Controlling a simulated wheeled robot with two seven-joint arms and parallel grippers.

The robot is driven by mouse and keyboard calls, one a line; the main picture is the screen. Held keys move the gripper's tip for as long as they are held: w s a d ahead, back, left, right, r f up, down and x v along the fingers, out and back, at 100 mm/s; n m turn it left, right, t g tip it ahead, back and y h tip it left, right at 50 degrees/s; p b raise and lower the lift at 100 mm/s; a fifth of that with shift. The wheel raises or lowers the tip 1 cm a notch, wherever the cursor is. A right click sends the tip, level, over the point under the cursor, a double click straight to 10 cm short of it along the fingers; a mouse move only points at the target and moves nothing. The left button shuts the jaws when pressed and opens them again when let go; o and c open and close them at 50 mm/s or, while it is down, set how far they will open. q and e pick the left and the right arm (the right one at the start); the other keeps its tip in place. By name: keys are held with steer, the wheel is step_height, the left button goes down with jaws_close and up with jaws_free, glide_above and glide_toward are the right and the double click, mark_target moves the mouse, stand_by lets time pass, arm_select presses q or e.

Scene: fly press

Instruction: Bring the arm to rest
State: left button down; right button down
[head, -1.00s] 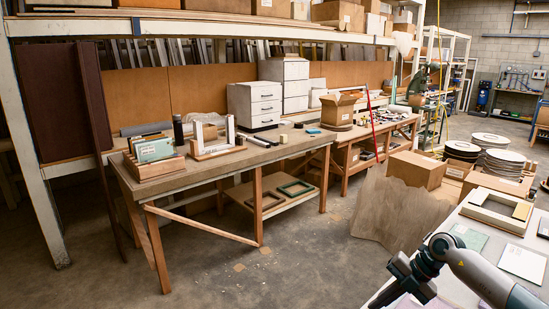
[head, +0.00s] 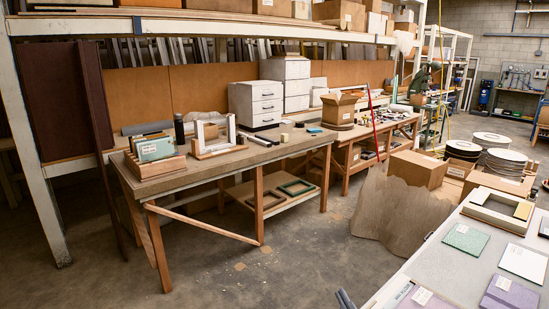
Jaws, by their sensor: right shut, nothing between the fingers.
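My right gripper (head: 345,299) shows only as a small dark tip at the bottom edge of the head view. It is shut and empty, left of the right-hand table's near corner. The rest of my right arm is out of the picture. My left gripper and left arm are not in view.
The right-hand table (head: 437,267) carries a green square (head: 466,238), a white square (head: 524,262), purple pieces (head: 510,293) and a pale frame (head: 497,210). A long wooden workbench (head: 180,181) stands at left. Bare floor (head: 290,255) lies between them.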

steer(key=s+d+f+m+g+h, duration=0.4)
steer(key=s+d+f+m+h, duration=0.15)
steer(key=s+f, duration=0.4)
steer(key=s+f+m+g, duration=0.1)
steer(key=s+f+g, duration=0.3)
steer(key=s, duration=0.5)
steer(key=s+f+m+g+y, duration=0.1)
steer(key=s+f+g, duration=0.25)
steer(key=s, duration=0.65)
steer(key=s+f+g, duration=0.4)
steer(key=s+f, duration=0.1)
steer(key=s, duration=0.4)
step_height(320, 180, down, 33)
steer(key=b, duration=0.5)
steer(key=s+d+f+g+b, duration=0.2)
steer(key=s+f+b, duration=0.3)
steer(key=s+f, duration=1.4)
step_height(320, 180, down, 3)
steer(key=shift+d+f, duration=0.2)
steer(key=shift+d, duration=0.3)
